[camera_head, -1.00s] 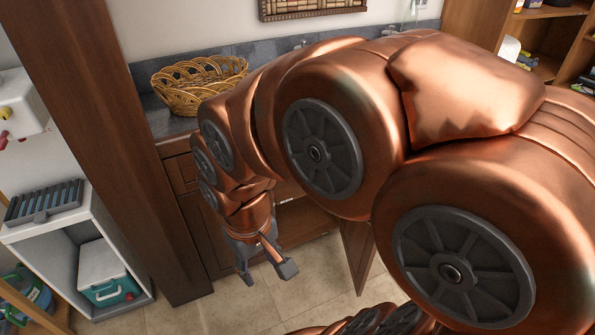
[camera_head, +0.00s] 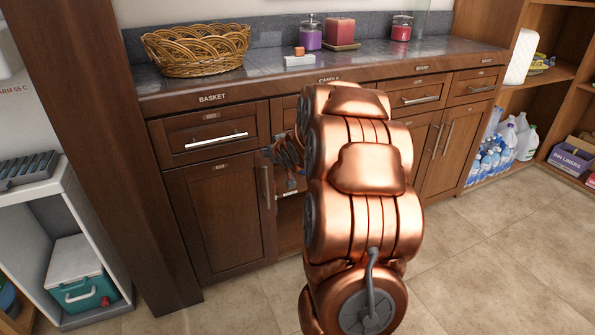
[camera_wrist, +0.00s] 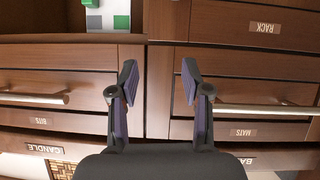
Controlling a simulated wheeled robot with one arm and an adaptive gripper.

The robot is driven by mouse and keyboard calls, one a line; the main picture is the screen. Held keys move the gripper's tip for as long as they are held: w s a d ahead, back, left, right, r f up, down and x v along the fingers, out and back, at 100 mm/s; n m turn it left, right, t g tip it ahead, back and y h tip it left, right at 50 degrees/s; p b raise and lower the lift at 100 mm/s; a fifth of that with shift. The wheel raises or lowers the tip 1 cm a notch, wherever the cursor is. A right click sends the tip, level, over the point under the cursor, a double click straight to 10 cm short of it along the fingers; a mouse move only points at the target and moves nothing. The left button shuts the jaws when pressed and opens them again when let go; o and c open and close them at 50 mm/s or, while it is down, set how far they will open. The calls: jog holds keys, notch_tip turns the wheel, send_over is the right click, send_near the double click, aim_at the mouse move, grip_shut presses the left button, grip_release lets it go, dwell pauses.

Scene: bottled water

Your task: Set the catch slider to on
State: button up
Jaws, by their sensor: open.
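My gripper (camera_wrist: 158,72) is open and empty in the wrist view, its two fingers apart in front of the cabinet fronts. In the head view my gripper (camera_head: 282,168) is small and partly hidden by my arm, near the top of the left cabinet door. I cannot make out a catch slider for certain. A small white part with a grey and a green square (camera_wrist: 121,22) shows at the top of the wrist view, in the open space beside the drawers. I cannot tell whether it is the slider. It is apart from my fingers.
The left cabinet door (camera_head: 218,218) is closed. The drawer with a long bar handle (camera_head: 215,138) is above it. A wicker basket (camera_head: 197,50) and candles (camera_head: 341,32) stand on the counter. Floor at the right (camera_head: 500,240) is clear. My arm hides the middle cabinet.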

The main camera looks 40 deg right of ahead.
jog(key=d+f+t+h+b, duration=0.1)
jog(key=d+f+t+b, duration=0.5)
jog(key=d+f+b, duration=0.55)
jog(key=w+d+b, duration=0.1)
jog(key=w+d, duration=0.4)
jog(key=w, duration=0.2)
jog(key=shift+d+f, duration=0.15)
jog(key=shift+d, duration=0.05)
grip_shut()
dwell(0.4)
